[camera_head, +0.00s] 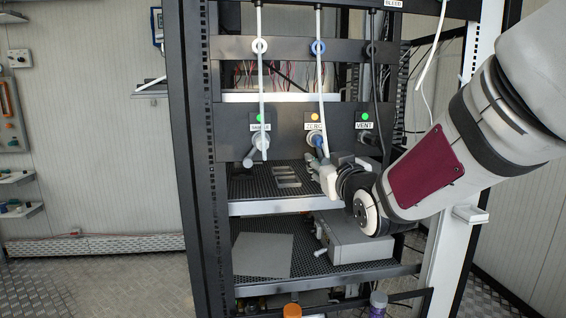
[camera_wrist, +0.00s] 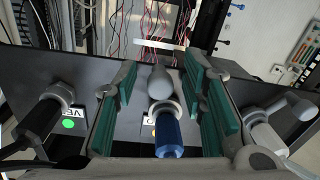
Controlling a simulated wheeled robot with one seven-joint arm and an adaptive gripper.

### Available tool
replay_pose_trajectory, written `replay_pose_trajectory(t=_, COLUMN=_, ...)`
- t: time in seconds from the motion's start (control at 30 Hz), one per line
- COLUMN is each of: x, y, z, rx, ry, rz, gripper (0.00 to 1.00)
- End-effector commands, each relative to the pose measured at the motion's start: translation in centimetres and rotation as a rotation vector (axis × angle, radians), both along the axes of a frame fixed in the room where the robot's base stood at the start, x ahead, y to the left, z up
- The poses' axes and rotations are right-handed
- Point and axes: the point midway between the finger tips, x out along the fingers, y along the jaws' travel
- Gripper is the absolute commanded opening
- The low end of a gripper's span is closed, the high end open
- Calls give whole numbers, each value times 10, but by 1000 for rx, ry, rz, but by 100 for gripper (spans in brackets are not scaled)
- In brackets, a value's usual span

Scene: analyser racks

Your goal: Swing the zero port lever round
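The zero port has a blue fitting (camera_head: 317,140) under an amber light, in the middle of the rack's dark panel. In the wrist view its grey lever (camera_wrist: 160,80) shows a rounded knob pointing up the picture, above the blue fitting (camera_wrist: 168,135). My gripper (camera_head: 318,172) is at the zero port, in front of the panel; it hides most of the lever in the head view. In the wrist view my gripper (camera_wrist: 158,108) is open, with teal pads on both sides of the lever. A gap shows on each side; I see no clear contact.
The sample port lever (camera_head: 255,150) is close on the left, with a white hose. The vent port fitting (camera_head: 370,140) is close on the right, with a black hose. A perforated shelf (camera_head: 250,185) lies below. A grey box (camera_head: 358,240) stands on the lower shelf.

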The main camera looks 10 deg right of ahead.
Motion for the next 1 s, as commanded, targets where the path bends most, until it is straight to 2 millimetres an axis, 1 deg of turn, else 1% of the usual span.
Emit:
replay_pose_trajectory(t=0.27, x=1, y=0, z=0, rx=0, ry=0, rz=0, gripper=38)
replay_pose_trajectory(t=0.3, x=1, y=0, z=0, rx=0, ry=0, rz=0, gripper=29)
replay_pose_trajectory(t=0.43, x=1, y=0, z=0, rx=0, ry=0, rz=0, gripper=0)
replay_pose_trajectory(t=0.77, x=1, y=1, z=-1, rx=15, ry=0, rz=0, gripper=0)
replay_pose_trajectory(t=1.0, x=2, y=6, z=-4, rx=112, ry=-2, rz=1, gripper=0)
